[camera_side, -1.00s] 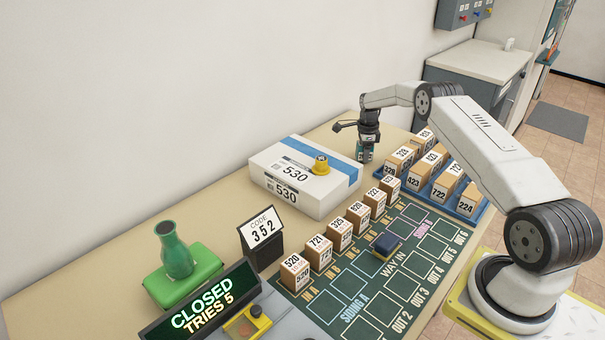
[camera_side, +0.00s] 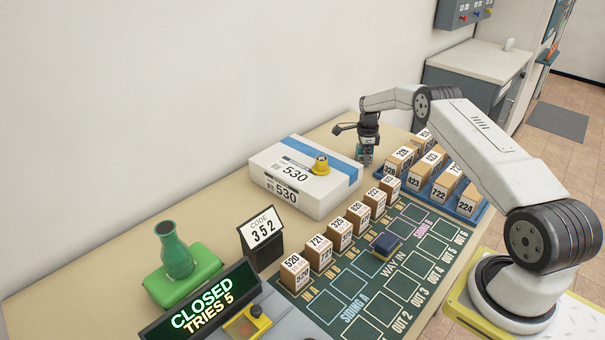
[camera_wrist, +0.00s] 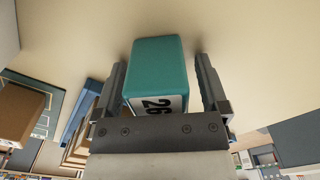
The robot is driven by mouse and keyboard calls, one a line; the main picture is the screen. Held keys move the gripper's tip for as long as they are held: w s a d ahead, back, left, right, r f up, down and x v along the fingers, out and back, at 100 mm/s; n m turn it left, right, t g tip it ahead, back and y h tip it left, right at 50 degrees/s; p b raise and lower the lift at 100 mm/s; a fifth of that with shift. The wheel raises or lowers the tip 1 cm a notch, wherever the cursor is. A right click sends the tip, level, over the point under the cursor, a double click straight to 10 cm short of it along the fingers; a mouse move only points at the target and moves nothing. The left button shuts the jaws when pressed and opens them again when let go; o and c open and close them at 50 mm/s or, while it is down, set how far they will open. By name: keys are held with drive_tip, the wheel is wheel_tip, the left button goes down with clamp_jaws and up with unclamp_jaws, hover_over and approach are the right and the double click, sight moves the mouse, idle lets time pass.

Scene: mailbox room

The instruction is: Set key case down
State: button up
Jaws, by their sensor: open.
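The teal key case (camera_wrist: 158,68) with a white label reading 26 stands between the two fingers of my gripper (camera_wrist: 163,85) in the wrist view. The fingers are apart, with a gap showing at the right finger; the left finger is close to the case. In the side view my gripper (camera_side: 365,158) points down at the beige table behind the white parcel, with a bit of the teal case (camera_side: 360,152) showing at the fingers. The case appears to rest on the table; its base is hidden.
A white parcel (camera_side: 290,194) marked 530 with a yellow knob on it lies left of my gripper. A blue tray (camera_side: 471,207) of numbered boxes is to the right. A row of numbered boxes stands on the green board (camera_side: 345,290) in front. Bare table (camera_side: 330,133) lies behind.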

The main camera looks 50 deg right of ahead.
drive_tip(key=shift+r, duration=0.1)
wheel_tip(320, 180, up, 12)
drive_tip(key=shift+r, duration=0.1)
idle(0.6)
idle(0.5)
drive_tip(key=s+a+r+n+t, duration=0.1)
drive_tip(key=s+a+r+n, duration=0.1)
drive_tip(key=a+n, duration=0.7)
drive_tip(key=s+a+r+n, duration=0.25)
drive_tip(key=a+n, duration=0.25)
drive_tip(key=a, duration=0.8)
drive_tip(key=s+a+n, duration=0.6)
drive_tip(key=s+a, duration=0.1)
drive_tip(key=s, duration=0.2)
drive_tip(key=s+a+f+n+t, duration=0.1)
drive_tip(key=s+a+n, duration=0.6)
drive_tip(key=s, duration=0.3)
drive_tip(key=shift+f+t, duration=0.15)
drive_tip(key=shift+t, duration=0.15)
